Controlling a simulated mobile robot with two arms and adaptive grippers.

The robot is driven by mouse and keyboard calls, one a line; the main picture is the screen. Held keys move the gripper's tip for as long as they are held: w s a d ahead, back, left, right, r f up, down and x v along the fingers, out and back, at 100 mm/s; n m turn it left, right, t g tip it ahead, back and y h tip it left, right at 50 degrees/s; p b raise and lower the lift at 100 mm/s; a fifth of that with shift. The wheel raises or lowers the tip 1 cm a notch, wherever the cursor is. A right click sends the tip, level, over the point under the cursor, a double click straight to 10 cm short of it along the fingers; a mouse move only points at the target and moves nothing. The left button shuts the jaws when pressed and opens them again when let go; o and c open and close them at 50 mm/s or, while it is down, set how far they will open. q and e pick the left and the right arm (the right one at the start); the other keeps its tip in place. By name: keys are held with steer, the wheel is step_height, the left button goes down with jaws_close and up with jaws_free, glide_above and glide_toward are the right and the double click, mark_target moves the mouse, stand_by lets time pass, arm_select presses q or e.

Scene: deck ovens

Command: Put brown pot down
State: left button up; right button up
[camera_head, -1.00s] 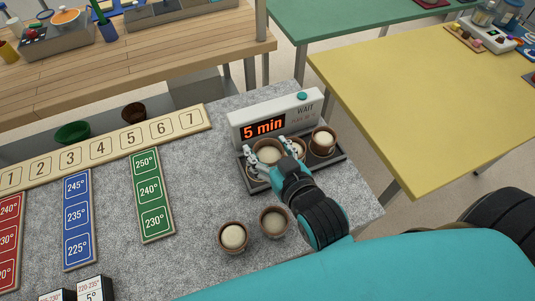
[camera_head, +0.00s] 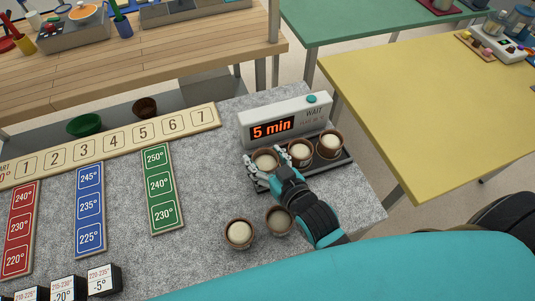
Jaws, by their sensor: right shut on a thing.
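My right gripper (camera_head: 268,166) is shut on a brown pot (camera_head: 264,160) with pale filling, at the left end of the dark tray (camera_head: 343,160) in front of the timer. The pot looks upright; whether its base touches the tray is hidden by the gripper. Two more brown pots, a middle one (camera_head: 300,153) and a right one (camera_head: 330,144), stand on the tray to its right. Two other brown pots (camera_head: 239,233) (camera_head: 279,220) stand on the grey counter nearer to me. My left gripper is not in view.
The timer box (camera_head: 285,122) reading "5 min" stands right behind the tray. A numbered board (camera_head: 110,141) and red, blue and green temperature strips (camera_head: 162,190) lie to the left. Small black-and-white blocks (camera_head: 103,281) sit at lower left. Grey counter is bare between the green strip and the pots.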

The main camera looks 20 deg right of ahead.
mark_target(267, 159)
steer(key=shift+w+d+f, duration=0.1)
steer(key=shift+w+d, duration=0.35)
steer(key=shift+w, duration=0.4)
steer(key=shift+w+d, duration=0.2)
steer(key=shift+w, duration=0.2)
step_height(267, 159, down, 4)
steer(key=shift+r+p, duration=0.2)
steer(key=shift+p, duration=0.15)
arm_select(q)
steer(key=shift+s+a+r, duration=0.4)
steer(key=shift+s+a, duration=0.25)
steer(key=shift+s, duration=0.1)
arm_select(e)
steer(key=o, duration=1.1)
steer(key=shift+s+f, duration=0.1)
steer(key=shift+c, duration=0.2)
arm_select(q)
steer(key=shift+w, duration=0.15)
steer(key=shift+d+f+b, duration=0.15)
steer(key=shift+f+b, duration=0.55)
steer(key=shift+b, duration=0.05)
arm_select(e)
steer(key=v, duration=1.2)
